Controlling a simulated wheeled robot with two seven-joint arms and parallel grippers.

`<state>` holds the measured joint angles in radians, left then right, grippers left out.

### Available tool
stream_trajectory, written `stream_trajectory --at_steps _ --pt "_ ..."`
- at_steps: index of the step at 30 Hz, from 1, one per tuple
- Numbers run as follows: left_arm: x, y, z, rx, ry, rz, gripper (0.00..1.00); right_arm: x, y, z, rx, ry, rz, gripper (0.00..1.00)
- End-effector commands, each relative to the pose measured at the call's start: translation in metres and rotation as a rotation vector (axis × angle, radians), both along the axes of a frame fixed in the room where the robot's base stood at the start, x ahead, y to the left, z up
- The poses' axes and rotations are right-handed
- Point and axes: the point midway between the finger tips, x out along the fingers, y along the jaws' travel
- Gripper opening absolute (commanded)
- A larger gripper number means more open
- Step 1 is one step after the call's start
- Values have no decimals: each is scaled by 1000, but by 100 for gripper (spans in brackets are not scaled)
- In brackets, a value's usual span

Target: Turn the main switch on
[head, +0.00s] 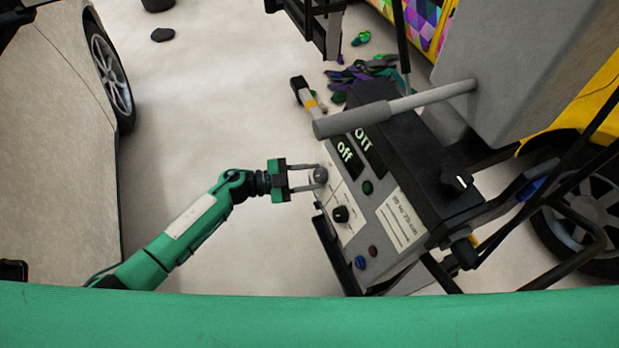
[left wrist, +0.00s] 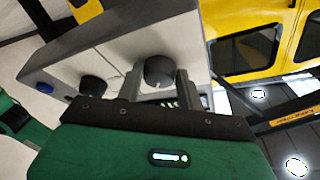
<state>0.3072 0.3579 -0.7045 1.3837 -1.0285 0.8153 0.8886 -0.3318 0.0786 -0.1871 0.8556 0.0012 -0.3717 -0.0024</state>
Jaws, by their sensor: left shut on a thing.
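The control panel (head: 352,222) is a light grey box with several knobs and buttons. In the left wrist view the knob (left wrist: 159,71) shows between the fingers. My right gripper is not in view.
A black knob (head: 340,214) and a blue button (head: 360,262) are lower on the panel. A grey bar (head: 395,108) crosses above the displays. A car (head: 70,130) stands at left, a yellow vehicle (head: 590,105) at right.

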Motion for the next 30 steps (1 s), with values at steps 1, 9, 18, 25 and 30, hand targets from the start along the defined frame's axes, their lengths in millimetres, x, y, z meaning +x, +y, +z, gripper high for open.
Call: stream_trajectory --at_steps 1,9,18,25,30 --pt "2 1 -1 20 -40 -17 15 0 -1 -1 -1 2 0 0" --pt "4 1 2 111 -260 -113 15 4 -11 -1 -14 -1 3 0" --pt "7 1 6 211 -503 -220 15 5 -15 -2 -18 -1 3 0" --pt "7 0 8 278 -667 -292 15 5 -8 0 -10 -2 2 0" --pt "7 -1 9 316 -759 -333 14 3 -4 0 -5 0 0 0"
